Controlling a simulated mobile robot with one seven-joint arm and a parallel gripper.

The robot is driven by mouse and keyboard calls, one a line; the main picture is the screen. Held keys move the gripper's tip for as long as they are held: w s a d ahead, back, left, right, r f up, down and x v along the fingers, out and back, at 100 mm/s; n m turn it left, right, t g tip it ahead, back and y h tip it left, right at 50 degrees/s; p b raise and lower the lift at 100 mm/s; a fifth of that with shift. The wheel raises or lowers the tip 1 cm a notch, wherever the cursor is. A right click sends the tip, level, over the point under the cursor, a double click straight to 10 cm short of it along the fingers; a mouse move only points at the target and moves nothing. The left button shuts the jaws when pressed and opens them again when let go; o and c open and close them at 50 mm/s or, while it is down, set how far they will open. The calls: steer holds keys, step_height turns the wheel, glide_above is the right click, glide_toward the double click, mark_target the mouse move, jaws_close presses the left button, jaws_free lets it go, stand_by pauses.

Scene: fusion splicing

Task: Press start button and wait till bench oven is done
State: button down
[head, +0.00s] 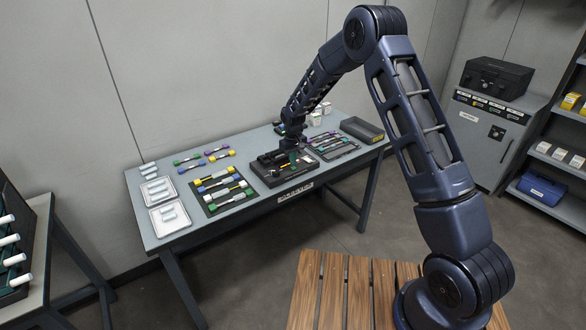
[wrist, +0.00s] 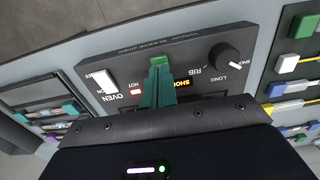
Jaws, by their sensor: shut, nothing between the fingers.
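The bench oven (head: 270,180) is a dark box in the middle of the table. In the wrist view its panel (wrist: 190,42) fills the top, upside down, with a green button (wrist: 158,60), a round black knob (wrist: 222,58), a white oven switch (wrist: 103,82), a red HOT light (wrist: 135,92) and a lit amber display (wrist: 181,84). My gripper (wrist: 158,72) is shut and empty. Its teal fingertips are at the green button's edge; I cannot tell whether they press it. The display is partly hidden by the fingers. In the head view my gripper (head: 293,157) is over the oven.
On the table (head: 235,150), a dark mat (head: 228,193) with coloured holders lies left of the oven, and white trays (head: 168,217) at the left end. Another mat (head: 333,147) and a grey bin (head: 362,130) are to the right. A cabinet (head: 484,140) stands at the right.

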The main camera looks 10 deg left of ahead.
mark_target(294, 167)
steer(key=shift+r, duration=2.15)
steer(key=shift+d+r, duration=0.1)
steer(key=s+d+r+m+t, duration=0.15)
steer(key=s+d+r, duration=0.25)
steer(key=d+r, duration=0.9)
steer(key=s+d+r+m+t, duration=0.1)
steer(key=s+d+r+m, duration=0.25)
steer(key=d+r, duration=1)
steer(key=s+d+r+m, duration=0.1)
steer(key=s+d+r, duration=0.2)
steer(key=s+d, duration=0.35)
steer(key=s+d+r, duration=0.3)
steer(key=s+d, duration=0.3)
steer(key=s, duration=0.1)
steer(key=s+d+m+t, duration=0.1)
steer(key=s+d, duration=0.2)
steer(key=s, duration=0.4)
steer(key=s+d+f+m+t, duration=0.1)
steer(key=s+d+m, duration=0.1)
steer(key=s+d, duration=0.2)
steer(key=shift+s+f, duration=0.3)
steer(key=shift+s, duration=1.45)
